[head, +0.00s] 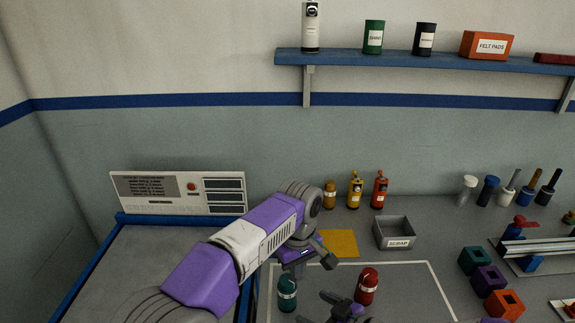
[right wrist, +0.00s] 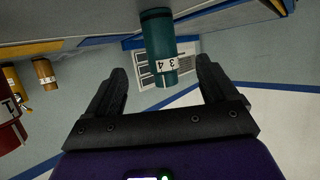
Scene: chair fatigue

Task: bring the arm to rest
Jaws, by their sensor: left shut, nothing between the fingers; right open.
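My left gripper (head: 297,270) hangs at the end of the purple and white arm over the workbench, shut and empty, just behind the teal cylinder (head: 287,293). My right gripper (head: 314,307) is at the bottom edge of the head view, open and partly cut off. In the right wrist view the teal cylinder (right wrist: 168,45) shows beyond and between the open fingers, which do not grip it. A red cylinder (head: 367,286) stands beside my right gripper; part of it shows at the left of the right wrist view (right wrist: 10,130).
A grey scrap bin (head: 398,242) and a yellow-orange mat (head: 340,243) lie behind the grippers. Bottles (head: 356,190) stand by the wall. Coloured blocks (head: 488,280) and a rail fixture (head: 535,247) are at right. A blue shelf (head: 430,61) hangs above. Bench at left looks clear.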

